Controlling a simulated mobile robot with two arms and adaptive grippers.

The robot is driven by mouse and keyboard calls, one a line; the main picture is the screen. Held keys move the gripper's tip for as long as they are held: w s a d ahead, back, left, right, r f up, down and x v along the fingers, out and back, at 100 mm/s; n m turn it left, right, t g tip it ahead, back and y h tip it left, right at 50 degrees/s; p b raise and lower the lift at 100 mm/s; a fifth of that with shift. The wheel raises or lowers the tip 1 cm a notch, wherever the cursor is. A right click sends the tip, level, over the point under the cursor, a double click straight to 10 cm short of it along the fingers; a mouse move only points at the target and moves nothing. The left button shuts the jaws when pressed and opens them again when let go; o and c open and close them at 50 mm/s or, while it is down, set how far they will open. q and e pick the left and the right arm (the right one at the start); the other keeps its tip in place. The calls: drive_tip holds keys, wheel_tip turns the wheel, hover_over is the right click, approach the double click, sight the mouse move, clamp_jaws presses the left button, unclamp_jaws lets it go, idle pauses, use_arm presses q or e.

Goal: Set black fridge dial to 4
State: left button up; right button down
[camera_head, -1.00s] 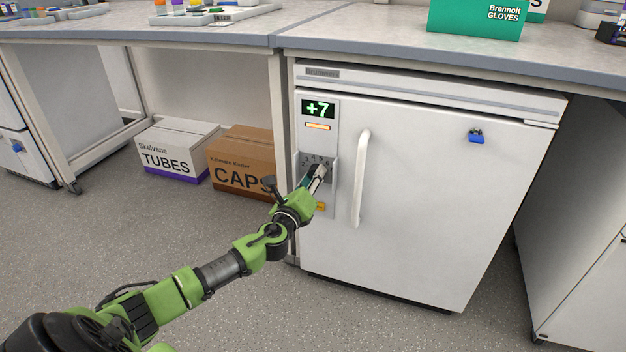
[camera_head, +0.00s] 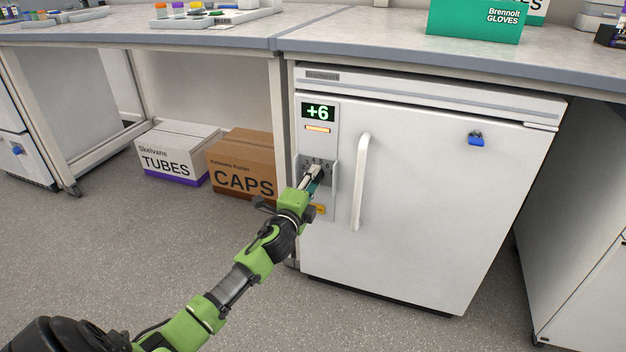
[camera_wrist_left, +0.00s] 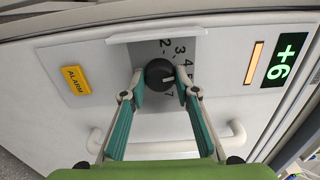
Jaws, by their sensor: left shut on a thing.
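The black dial (camera_wrist_left: 160,75) sits on the grey control panel of the white fridge (camera_head: 440,190). In the left wrist view it lies between the two fingertips of my left gripper (camera_wrist_left: 160,88), which is shut on it. The numbers 2, 3, 4 and 7 show around the dial, and others are covered. A pale pointer mark shows on the dial's face, but its exact number is hard to read. In the head view my left gripper (camera_head: 313,173) reaches the panel and hides most of the dial. The green display (camera_head: 318,112) reads +6. My right gripper is out of view.
The fridge's vertical handle (camera_head: 361,180) stands just right of the panel. An orange alarm button (camera_wrist_left: 76,80) sits below the dial. A TUBES box (camera_head: 178,152) and a CAPS box (camera_head: 241,162) are on the floor to the left. The bench overhangs the fridge.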

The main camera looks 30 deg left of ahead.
use_arm(q)
drive_tip(key=shift+n, duration=0.5)
drive_tip(key=o, duration=1.1)
drive_tip(key=v, duration=1.2)
